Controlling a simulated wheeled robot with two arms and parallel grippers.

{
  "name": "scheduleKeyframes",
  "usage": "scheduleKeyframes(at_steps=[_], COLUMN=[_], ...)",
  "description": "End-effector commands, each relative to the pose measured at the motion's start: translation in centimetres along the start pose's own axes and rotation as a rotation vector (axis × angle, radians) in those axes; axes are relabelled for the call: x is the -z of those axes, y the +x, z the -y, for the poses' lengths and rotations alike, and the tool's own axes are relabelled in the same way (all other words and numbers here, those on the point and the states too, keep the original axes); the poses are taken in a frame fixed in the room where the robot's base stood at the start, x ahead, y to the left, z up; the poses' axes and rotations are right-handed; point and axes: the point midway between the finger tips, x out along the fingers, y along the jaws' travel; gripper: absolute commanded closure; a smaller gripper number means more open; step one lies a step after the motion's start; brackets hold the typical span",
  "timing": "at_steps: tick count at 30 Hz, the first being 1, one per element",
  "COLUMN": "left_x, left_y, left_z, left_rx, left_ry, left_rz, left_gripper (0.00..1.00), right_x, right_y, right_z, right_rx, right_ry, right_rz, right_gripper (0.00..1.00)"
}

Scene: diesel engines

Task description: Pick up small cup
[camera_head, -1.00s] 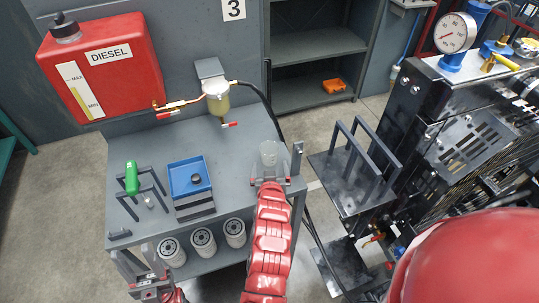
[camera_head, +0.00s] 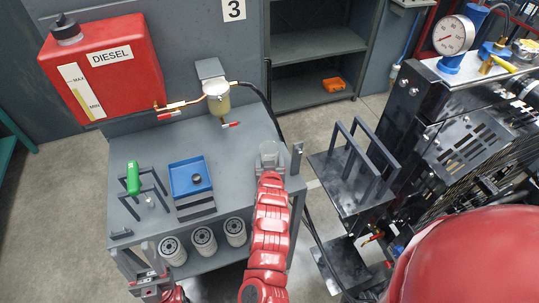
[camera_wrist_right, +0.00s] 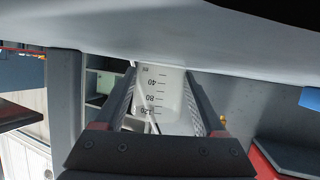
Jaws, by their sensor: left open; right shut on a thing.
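The small cup (camera_head: 268,149) is clear with a marked scale, at the right end of the grey workbench (camera_head: 240,140). In the right wrist view, the cup (camera_wrist_right: 160,95) sits between my fingers, with numbers such as 40, 80 and 120 on its wall. My right gripper (camera_head: 270,163) is shut on the cup; its fingers show on both sides of it in the wrist view (camera_wrist_right: 158,105). I cannot tell whether the cup's base touches the bench. My left gripper (camera_head: 135,260) is open and empty at the bench's front left corner.
A green-handled tool (camera_head: 133,178) rests on a rack. Several filters (camera_head: 204,240) stand on the lower shelf. A red diesel tank (camera_head: 105,65) and a glass-bowl filter (camera_head: 217,98) are behind. The engine (camera_head: 440,130) stands right.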

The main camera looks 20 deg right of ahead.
Motion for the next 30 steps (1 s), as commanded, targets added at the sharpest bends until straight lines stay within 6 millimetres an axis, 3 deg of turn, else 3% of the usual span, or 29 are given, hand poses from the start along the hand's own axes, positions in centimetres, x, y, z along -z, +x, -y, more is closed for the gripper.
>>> scheduleKeyframes(at_steps=[1,3,14,30], left_x=[0.0,0.0,0.0,-0.3], left_y=[0.0,0.0,-0.1,-1.6], left_z=[0.0,0.0,0.0,-0.1], left_rx=[0.000,0.000,0.000,0.000], left_ry=[0.000,0.000,0.000,0.000], left_rz=[0.000,0.000,0.000,0.000], left_gripper=[0.50,0.50,0.50,0.50], right_x=[0.0,0.0,0.6,8.7], right_y=[0.0,0.0,-0.2,-3.5], right_z=[0.0,0.0,0.1,-0.4], right_rx=[0.000,0.000,0.001,0.000], right_ry=[0.000,0.000,-0.002,-0.001], right_rz=[0.000,0.000,-0.001,-0.005], right_gripper=[0.68,0.81,0.81,0.82])
